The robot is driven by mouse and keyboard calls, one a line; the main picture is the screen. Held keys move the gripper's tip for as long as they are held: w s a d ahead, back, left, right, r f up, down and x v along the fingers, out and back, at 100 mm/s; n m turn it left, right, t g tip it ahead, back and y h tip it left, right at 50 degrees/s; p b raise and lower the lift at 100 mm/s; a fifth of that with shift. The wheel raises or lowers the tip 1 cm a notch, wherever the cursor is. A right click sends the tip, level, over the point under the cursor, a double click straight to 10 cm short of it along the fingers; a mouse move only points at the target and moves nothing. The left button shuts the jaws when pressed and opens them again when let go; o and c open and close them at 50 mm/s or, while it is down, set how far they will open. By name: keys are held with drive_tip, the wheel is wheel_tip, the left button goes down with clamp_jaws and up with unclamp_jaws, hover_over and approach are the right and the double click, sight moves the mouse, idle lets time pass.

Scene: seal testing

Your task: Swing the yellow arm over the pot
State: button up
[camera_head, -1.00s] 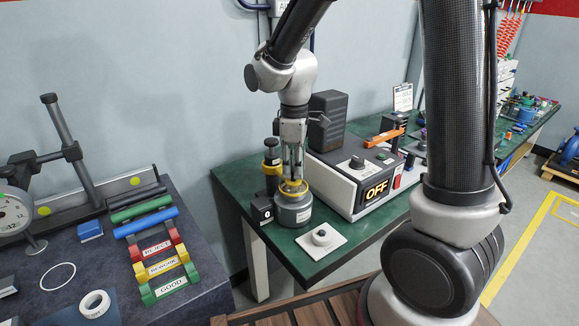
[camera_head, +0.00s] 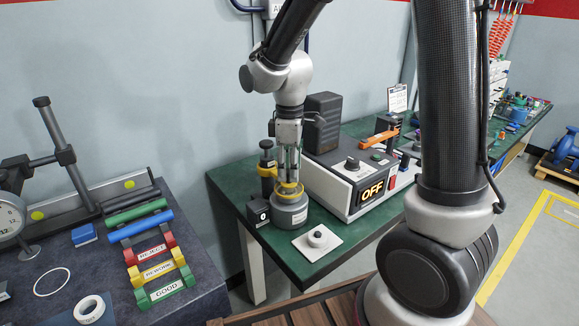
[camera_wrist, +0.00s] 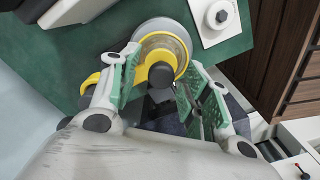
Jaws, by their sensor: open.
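The grey round pot (camera_head: 290,213) stands on the green bench. A yellow ring-shaped part, apparently of the yellow arm (camera_head: 289,188), lies over the pot's top. Yellow also shows on a dark post (camera_head: 268,169) just behind left. In the wrist view the yellow arm (camera_wrist: 148,52) lies over the pot (camera_wrist: 162,26), with a dark round knob (camera_wrist: 161,75) at its near side. My gripper (camera_head: 289,180) points down above the pot; its green-padded fingers (camera_wrist: 160,88) are apart, one on each side of the knob. I cannot tell whether they touch it.
A control box (camera_head: 350,178) with a lit OFF display stands right of the pot. A white plate with a round knob (camera_head: 316,238) lies in front. A small black box (camera_head: 258,212) is beside the pot at left. A dark table (camera_head: 95,262) with gauges is at far left.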

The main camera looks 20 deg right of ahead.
wheel_tip(320, 180, up, 12)
idle(0.4)
idle(0.3)
